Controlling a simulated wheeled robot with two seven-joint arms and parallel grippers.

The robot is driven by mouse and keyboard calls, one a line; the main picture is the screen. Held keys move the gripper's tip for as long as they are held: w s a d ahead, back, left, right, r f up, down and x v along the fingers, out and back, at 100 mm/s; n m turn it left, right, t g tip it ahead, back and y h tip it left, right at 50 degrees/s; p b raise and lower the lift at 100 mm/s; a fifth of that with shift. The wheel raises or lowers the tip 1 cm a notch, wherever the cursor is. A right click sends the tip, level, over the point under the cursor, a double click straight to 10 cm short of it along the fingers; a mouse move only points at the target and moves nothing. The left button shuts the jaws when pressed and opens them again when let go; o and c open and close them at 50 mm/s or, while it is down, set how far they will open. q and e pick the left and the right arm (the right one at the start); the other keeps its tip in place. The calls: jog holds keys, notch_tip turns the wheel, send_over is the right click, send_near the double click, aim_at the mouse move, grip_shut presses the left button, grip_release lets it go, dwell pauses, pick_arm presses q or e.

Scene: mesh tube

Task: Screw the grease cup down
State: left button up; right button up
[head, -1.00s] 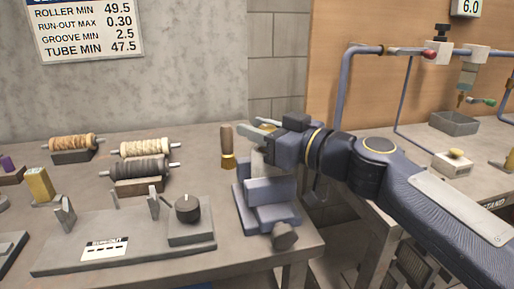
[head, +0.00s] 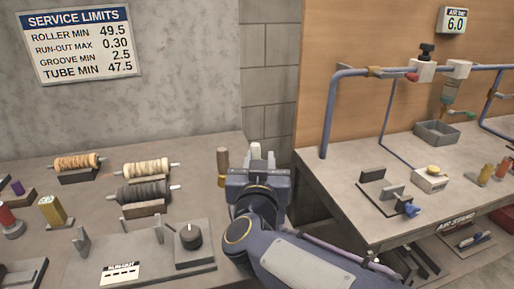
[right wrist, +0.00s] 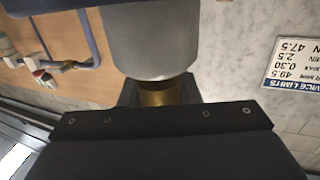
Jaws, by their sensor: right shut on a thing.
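My right gripper (head: 254,168) points away from me at the right end of the left bench. In the right wrist view my right gripper (right wrist: 160,93) is shut on a brass-coloured piece (right wrist: 162,95), which looks like the grease cup. A large pale grey rounded body (right wrist: 150,40) meets the brass piece; I cannot tell whether they are joined. In the head view my gripper and arm hide the held piece and the blue vise-like block. A pale upright tip (head: 255,150) shows just beyond the jaws. My left gripper is not in view.
A brown wooden handle with a brass foot (head: 223,165) stands close left of my gripper. A run-out stand with a dark knob (head: 190,237) is nearer. Several rollers, one dark (head: 145,191), lie on cradles at left. The air stand bench (head: 350,190) is at right, across a gap.

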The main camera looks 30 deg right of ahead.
jog(key=m+g+h, duration=0.1)
jog(key=m+g+h+b, duration=0.1)
jog(key=m+g+h, duration=0.1)
jog(key=shift+s+d+f+h, duration=0.15)
jog(key=shift+d+f+h, duration=0.1)
jog(key=shift+h, duration=0.05)
jog(key=m+g+h, duration=0.1)
jog(key=m+g+h+b, duration=0.1)
jog(key=g, duration=0.1)
jog(key=shift+s+d+m+h, duration=0.1)
jog(key=shift+s+m+h, duration=0.1)
jog(key=shift+m+h, duration=0.15)
jog(key=m+g, duration=0.1)
jog(key=g, duration=0.1)
jog(key=m+g+h, duration=0.1)
jog(key=g, duration=0.1)
jog(key=shift+s+d+r+m, duration=0.1)
jog(key=shift+s+r+m, duration=0.05)
jog(key=shift+m, duration=0.1)
jog(key=shift+s+m+g+h, duration=0.15)
jog(key=shift+m+g+h, duration=0.15)
jog(key=shift+m+g, duration=0.5)
jog(key=shift+s+m+g+h, duration=0.1)
jog(key=shift+m+g+h, duration=0.25)
jog(key=shift+g, duration=0.85)
jog(key=shift+m+g, duration=0.3)
jog(key=shift+m, duration=0.05)
jog(key=o, duration=1)
